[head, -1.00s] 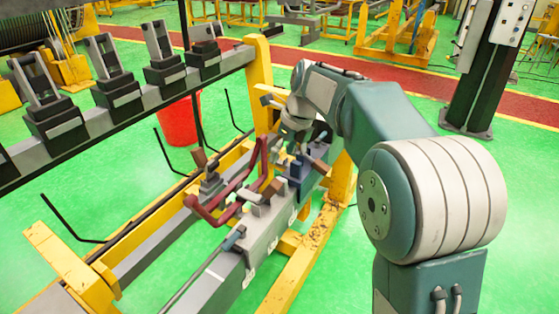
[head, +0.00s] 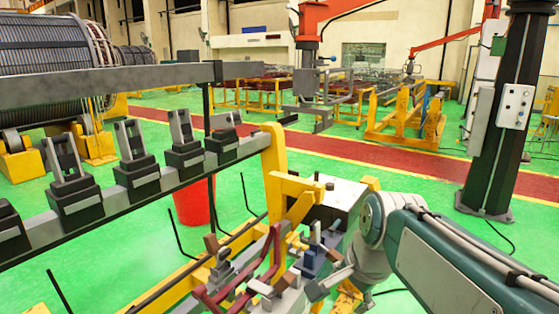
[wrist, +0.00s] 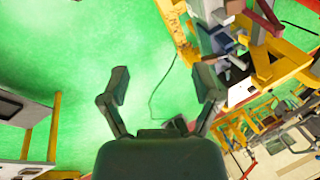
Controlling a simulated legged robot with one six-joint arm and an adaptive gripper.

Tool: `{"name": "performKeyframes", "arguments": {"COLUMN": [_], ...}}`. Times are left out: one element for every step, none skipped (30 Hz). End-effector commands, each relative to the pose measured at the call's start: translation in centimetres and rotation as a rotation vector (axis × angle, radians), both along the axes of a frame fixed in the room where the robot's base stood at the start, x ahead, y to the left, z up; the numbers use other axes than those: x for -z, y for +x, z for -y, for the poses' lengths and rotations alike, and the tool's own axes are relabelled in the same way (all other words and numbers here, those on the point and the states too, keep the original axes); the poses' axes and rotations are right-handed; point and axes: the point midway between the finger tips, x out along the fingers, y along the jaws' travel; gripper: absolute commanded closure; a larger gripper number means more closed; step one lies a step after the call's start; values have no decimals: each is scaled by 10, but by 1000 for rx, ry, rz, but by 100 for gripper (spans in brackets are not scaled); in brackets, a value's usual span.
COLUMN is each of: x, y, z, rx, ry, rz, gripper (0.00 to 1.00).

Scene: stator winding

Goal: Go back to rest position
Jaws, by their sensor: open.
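My gripper (wrist: 164,86) is open and empty in the wrist view, its two dark fingers spread over green floor. A yellow frame with clamp parts (wrist: 235,55) lies beyond the right finger in that view. In the head view my arm comes in from the lower right, and its wrist end is beside the winding fixture's right side. A dark red bent coil (head: 268,262) rests on the fixture among the clamps. The gripper's fingers are hard to make out in the head view.
A grey rail with several black clamp blocks (head: 138,175) crosses the left side. A red bin (head: 194,203) stands behind it. A black column with a control box (head: 515,106) stands at the right. Green floor (head: 410,180) is clear between the fixture and the red walkway.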

Motion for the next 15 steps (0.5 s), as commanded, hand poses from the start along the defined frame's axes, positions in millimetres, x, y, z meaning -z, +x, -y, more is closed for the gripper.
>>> {"name": "performKeyframes", "arguments": {"x": [1, 3, 6, 9, 11, 15, 19, 22, 27, 31, 35, 39, 42, 45, 48], "y": [-16, -25, -36, -44, -52, -63, -71, -78, -88, -94, -100, -108, -112, -116, -120], "z": [5, 8, 11, 14, 16, 19, 22, 24, 27, 29, 30, 32, 33, 35, 36], "rx": [-85, -140, -214, -269, -324, -397, -452, -507, -577, -627, -675, -730, -766, -799, -834], "ry": [-42, -71, -110, -140, -170, -212, -244, -275, -317, -347, -376, -409, -431, -452, -474], "rz": [31, 49, 69, 84, 100, 118, 131, 145, 160, 169, 178, 187, 194, 198, 203], "gripper": [19, 19, 19, 19, 19, 19, 19, 19, 19, 19, 19, 19, 19, 19, 19]}}
